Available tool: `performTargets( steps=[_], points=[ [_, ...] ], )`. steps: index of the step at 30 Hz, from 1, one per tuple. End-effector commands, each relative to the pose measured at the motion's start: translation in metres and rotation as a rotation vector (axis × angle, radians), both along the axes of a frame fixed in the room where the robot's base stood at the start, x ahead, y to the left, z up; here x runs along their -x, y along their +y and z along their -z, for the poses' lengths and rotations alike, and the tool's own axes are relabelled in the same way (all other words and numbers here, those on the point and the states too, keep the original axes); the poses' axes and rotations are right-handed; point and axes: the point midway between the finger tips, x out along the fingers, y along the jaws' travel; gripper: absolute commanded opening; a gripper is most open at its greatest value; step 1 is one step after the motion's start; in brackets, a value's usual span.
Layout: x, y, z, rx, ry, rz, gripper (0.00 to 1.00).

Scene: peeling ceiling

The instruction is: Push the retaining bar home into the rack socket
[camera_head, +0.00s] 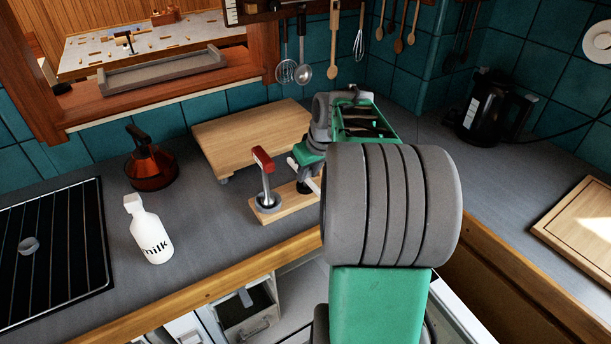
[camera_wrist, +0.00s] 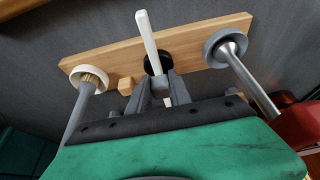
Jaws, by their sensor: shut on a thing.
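A white bar (camera_wrist: 147,33) lies between the fingers of my gripper (camera_wrist: 160,88) in the wrist view. My gripper is shut on it, and the fingers hide its middle. Its ends show as small white pieces in the head view (camera_head: 312,185). The bar crosses over a round black piece (camera_wrist: 153,64) on a wooden base (camera_wrist: 108,59); I cannot tell whether they touch. The base also shows in the head view (camera_head: 290,203). A grey ring (camera_wrist: 222,44) at one end surrounds a metal post; a white ring (camera_wrist: 82,72) surrounds another post. Which opening is the rack socket is unclear.
A red-handled metal post (camera_head: 266,180) stands on the base beside my gripper. A cutting board (camera_head: 245,133), a milk bottle (camera_head: 149,232) and a brown kettle (camera_head: 150,167) stand nearby.

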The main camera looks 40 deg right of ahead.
Motion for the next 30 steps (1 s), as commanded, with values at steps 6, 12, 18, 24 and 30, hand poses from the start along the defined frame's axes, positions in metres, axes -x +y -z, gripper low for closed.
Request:
performTargets(
  steps=[6,12,18,24,30],
  points=[
    [0.0,0.0,-0.009,0.001,-0.002,0.0,0.0],
    [0.0,0.0,-0.032,0.001,-0.001,0.0,0.0],
    [0.0,0.0,-0.054,0.001,-0.002,0.001,0.0],
    [0.0,0.0,-0.055,0.001,-0.001,0.0,0.0],
    [0.0,0.0,-0.055,0.001,-0.001,0.0,0.0]
  ],
)
